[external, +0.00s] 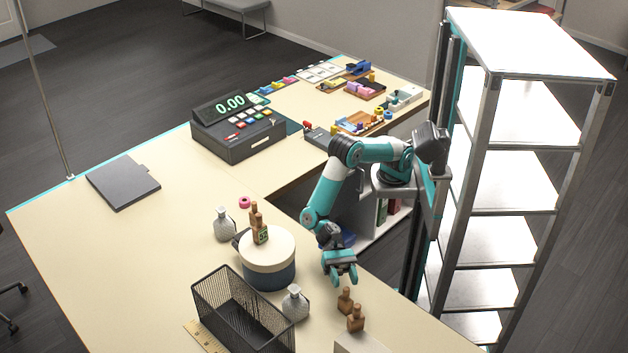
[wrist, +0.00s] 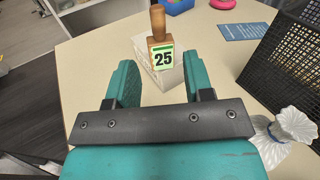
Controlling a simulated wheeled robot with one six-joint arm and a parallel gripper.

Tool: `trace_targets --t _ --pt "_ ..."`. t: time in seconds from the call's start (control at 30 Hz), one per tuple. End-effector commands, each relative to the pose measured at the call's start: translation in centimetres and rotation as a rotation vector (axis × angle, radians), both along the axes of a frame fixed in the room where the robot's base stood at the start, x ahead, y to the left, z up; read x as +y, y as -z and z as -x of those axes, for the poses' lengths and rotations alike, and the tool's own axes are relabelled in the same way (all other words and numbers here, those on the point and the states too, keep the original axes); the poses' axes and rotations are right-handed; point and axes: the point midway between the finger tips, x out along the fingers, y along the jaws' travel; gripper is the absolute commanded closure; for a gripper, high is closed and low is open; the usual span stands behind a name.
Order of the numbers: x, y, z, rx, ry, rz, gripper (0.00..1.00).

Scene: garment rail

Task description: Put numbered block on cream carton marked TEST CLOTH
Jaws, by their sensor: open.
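My gripper (external: 341,279) is open and empty above the near part of the desk; its fingers also show in the wrist view (wrist: 160,85). A wooden block with a round handle and a green label reading 25 (wrist: 162,54) stands upright beyond the fingertips, lined up with the gap between them. In the external view two wooden blocks (external: 355,320) stand just below the gripper, beside a pale carton (external: 358,344) cut off by the picture's edge.
A black mesh basket (external: 226,309) and a white vase (external: 295,303) stand left of the gripper.

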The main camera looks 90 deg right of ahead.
Motion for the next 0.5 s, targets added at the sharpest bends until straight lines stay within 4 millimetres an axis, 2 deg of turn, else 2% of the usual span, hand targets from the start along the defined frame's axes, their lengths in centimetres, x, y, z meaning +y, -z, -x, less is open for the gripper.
trace_targets --t 0.07,0.17,0.33,0.43,0.5 --pt "-1.9 -2.1 -1.2 -0.184 -0.007 0.017 0.53" --pt "-6.2 -4.5 -2.7 -0.535 -0.051 0.079 0.53" --pt "-16.7 -7.0 -3.8 -1.140 -0.243 0.249 0.53" --pt "-23.6 -7.5 -3.0 -1.416 -0.425 0.354 0.53" --pt "-28.4 -7.5 -1.8 -1.558 -0.575 0.413 0.53"
